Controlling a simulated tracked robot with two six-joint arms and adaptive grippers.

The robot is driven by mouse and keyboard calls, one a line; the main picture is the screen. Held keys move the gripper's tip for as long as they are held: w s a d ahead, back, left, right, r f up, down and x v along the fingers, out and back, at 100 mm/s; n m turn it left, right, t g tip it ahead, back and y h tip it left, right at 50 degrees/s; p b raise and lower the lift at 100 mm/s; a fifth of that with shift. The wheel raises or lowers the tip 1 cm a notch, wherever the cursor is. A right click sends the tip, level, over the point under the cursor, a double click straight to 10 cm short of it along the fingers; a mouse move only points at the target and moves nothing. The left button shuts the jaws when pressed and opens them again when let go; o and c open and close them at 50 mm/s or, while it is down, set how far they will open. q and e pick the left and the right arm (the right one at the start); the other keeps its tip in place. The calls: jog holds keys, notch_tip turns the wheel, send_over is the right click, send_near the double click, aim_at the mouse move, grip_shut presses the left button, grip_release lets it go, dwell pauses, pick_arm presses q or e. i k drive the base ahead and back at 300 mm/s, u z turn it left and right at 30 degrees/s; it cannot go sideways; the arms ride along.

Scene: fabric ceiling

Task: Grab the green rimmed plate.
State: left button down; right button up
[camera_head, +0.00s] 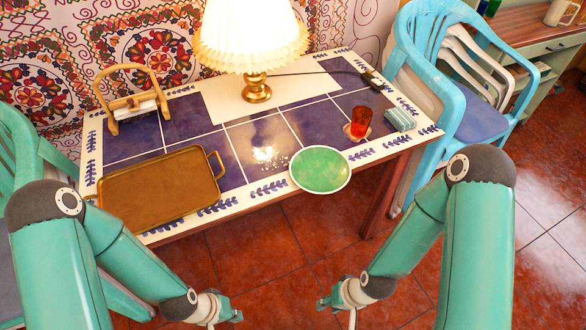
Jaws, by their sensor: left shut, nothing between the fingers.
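The green plate (320,170) has a thin pale rim and lies flat at the table's front edge, right of the middle. Its near rim reaches the edge of the tabletop. My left gripper (232,316) is at the bottom of the view, in front of the table, below and left of the plate. It is shut and empty. My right gripper (322,302) is also in front of the table, below the plate in the picture and apart from it. Its fingers are small and seen from behind, so their opening is unclear.
On the tiled table (127,164) stand a brass tray (165,188) at front left, a lit lamp (256,88), a wooden holder (132,104), a red glass (361,121) and a blue-striped block (400,119). A blue chair (432,75) stands at the right. Floor before the table is clear.

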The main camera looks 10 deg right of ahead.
aim_at(317, 170)
jog(key=z, duration=1.65)
jog(key=i, duration=0.1)
jog(key=u, duration=2.8)
jog(key=k, duration=1.35)
jog(key=z, duration=0.55)
jog(key=i, duration=1)
jog(key=z, duration=0.05)
